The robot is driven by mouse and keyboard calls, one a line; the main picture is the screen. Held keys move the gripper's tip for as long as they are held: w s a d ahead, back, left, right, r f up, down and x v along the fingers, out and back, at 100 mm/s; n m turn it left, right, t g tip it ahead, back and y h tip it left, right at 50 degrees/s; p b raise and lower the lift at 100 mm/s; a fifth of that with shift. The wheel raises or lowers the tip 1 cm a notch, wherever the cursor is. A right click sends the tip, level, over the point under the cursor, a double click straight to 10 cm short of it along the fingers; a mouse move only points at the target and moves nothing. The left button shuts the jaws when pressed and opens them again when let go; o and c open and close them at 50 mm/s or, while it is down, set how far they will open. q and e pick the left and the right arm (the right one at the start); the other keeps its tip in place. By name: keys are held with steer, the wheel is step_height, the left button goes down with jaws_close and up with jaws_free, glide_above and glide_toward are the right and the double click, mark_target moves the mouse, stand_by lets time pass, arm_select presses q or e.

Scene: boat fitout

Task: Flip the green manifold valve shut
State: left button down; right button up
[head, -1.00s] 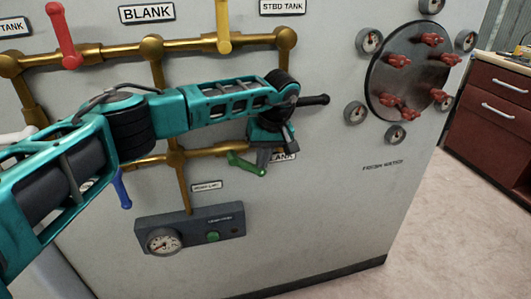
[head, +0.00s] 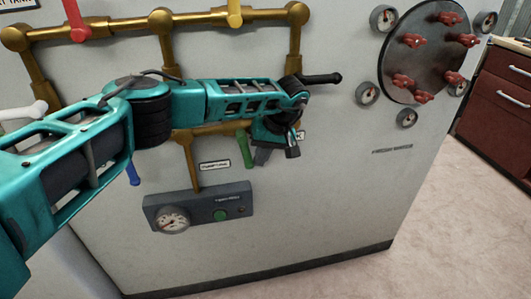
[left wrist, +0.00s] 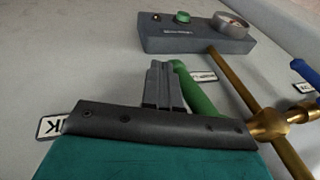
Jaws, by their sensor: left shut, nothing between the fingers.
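The green valve handle (head: 243,147) hangs down from the right part of the lower brass pipe (head: 215,130), roughly crosswise to it. My left gripper (head: 261,158) is shut and empty, just right of the handle in the head view. In the left wrist view the shut fingers (left wrist: 158,68) are beside the green handle (left wrist: 196,90), very close to it; I cannot tell whether they touch. My gripper and wrist hide part of the valve body. My right gripper is not in view.
Red (head: 74,20), yellow (head: 234,13) and blue (head: 132,172) handles sit on the same pipework. A gauge box (head: 200,207) is below. A round plate with red knobs (head: 430,52) is at right. The wall below my gripper is bare.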

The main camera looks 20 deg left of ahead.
arm_select(q)
steer(key=shift+s+a+f+g+y+b, duration=0.2)
steer(key=shift+f+g+y+b, duration=0.1)
steer(key=shift+y+b, duration=0.15)
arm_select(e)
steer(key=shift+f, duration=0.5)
